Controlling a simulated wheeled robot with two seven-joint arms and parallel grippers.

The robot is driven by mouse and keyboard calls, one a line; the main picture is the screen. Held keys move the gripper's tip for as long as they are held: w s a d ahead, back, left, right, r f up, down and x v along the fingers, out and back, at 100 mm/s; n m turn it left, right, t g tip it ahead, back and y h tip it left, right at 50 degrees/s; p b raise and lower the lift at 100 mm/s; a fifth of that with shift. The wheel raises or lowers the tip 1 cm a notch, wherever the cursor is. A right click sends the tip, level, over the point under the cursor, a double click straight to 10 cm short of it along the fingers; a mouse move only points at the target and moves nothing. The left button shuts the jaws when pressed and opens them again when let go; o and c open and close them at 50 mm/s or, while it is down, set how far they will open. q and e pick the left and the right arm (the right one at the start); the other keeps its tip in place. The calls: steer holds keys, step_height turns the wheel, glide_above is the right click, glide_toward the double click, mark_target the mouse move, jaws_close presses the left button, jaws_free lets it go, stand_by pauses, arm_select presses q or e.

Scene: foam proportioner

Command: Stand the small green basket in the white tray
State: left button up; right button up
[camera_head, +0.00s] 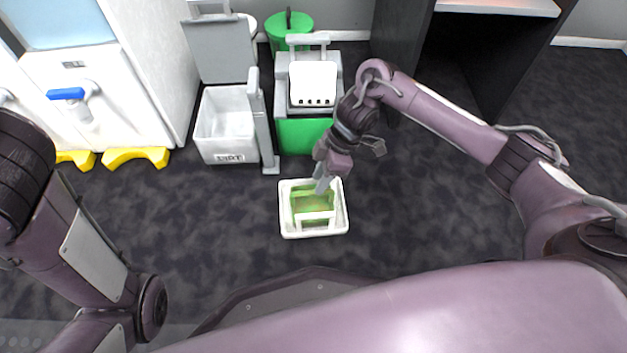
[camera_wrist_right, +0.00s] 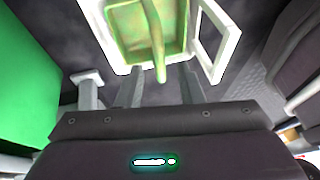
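The small green basket (camera_head: 305,207) is inside the white tray (camera_head: 284,220) on the dark floor, and looks upright. In the right wrist view the basket (camera_wrist_right: 130,28) is at the top, with the tray's white rim (camera_wrist_right: 105,45) around it. The basket's green handle (camera_wrist_right: 158,50) reaches toward my right gripper. My right gripper (camera_head: 321,187) is over the tray's far side. In the wrist view its two fingers (camera_wrist_right: 161,82) are apart, with the handle's end between them and a gap on each side. My left gripper is out of the head view. The basket's underside is hidden.
A grey-and-green wheeled bin (camera_head: 303,135) and an open white bin (camera_head: 224,125) stand beyond the tray. A green lidded bin (camera_head: 288,24) is farther back. A white cabinet (camera_head: 100,100) with yellow feet stands left. Floor around the tray is clear.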

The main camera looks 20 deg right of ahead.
steer(key=shift+p+v, duration=1.35)
steer(key=shift+v, duration=1.05)
